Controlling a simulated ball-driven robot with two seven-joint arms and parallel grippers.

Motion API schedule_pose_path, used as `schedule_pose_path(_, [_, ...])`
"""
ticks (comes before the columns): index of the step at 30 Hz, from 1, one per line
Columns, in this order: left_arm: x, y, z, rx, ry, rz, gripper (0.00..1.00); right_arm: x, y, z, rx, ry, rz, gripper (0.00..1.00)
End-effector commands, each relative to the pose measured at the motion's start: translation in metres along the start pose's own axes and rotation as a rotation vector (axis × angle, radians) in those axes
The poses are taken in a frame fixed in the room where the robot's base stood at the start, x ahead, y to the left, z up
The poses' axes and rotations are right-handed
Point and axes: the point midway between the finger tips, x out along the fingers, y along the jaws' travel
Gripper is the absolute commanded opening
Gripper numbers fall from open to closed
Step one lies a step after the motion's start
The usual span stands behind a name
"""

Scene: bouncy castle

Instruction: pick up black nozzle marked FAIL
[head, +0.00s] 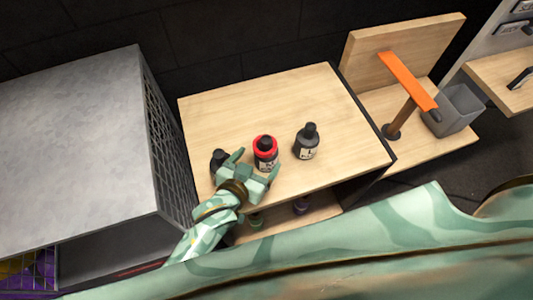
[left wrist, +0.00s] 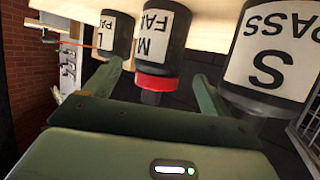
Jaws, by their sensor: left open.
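The bottle marked M FAIL (head: 265,162) has a dark body, a red collar and a black nozzle, and stands on the wooden table. In the left wrist view the same bottle (left wrist: 168,45) appears cap-down, its label partly cut off, with the black nozzle (left wrist: 150,98) below the red collar. My left gripper (head: 257,165) is open just in front of this bottle. In the left wrist view its fingers (left wrist: 158,80) show on both sides of the nozzle; I cannot tell whether they touch it. My right gripper is not in view.
A dark bottle marked S PASS (left wrist: 270,55) stands left of the FAIL bottle in the head view (head: 219,158), close to my gripper. A bottle marked L PASS (head: 306,145) stands right. The wooden tabletop (head: 250,100) is clear behind. A grey mesh-sided unit (head: 80,130) stands left.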

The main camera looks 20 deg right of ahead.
Motion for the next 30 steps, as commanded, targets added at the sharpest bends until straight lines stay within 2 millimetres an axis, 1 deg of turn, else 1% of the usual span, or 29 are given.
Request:
schedule_pose_path(3, [0.011,0.001,-0.003,0.0,0.001,0.0,0.83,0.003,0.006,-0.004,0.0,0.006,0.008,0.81])
schedule_pose_path(7, [0.033,0.003,-0.009,-0.001,0.001,0.001,0.83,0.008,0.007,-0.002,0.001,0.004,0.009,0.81])
schedule_pose_path(10, [0.047,0.003,-0.008,-0.001,0.0,0.0,0.83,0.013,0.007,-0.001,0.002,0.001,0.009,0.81])
schedule_pose_path(13, [0.053,0.003,-0.008,0.0,0.0,0.0,0.83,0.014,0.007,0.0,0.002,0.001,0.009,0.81])
schedule_pose_path(19, [0.053,0.003,-0.009,0.0,0.0,0.0,0.83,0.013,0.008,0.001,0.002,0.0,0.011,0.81])
schedule_pose_path(20, [0.053,0.003,-0.009,0.0,0.0,0.0,0.78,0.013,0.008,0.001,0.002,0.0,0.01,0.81])
schedule_pose_path(21, [0.053,0.003,-0.009,0.0,0.0,0.0,0.67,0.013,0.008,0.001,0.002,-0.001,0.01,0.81])
schedule_pose_path(23, [0.053,0.003,-0.009,0.0,0.0,0.0,0.5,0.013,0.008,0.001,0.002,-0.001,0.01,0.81])
schedule_pose_path(24, [0.053,0.003,-0.009,0.0,0.0,0.0,0.39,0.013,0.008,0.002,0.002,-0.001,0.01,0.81])
schedule_pose_path(25, [0.053,0.003,-0.009,0.0,-0.001,0.0,0.31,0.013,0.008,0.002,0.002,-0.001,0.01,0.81])
schedule_pose_path(30, [0.053,0.003,-0.009,-0.001,0.0,0.0,0.3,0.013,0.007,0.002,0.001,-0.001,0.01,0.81])
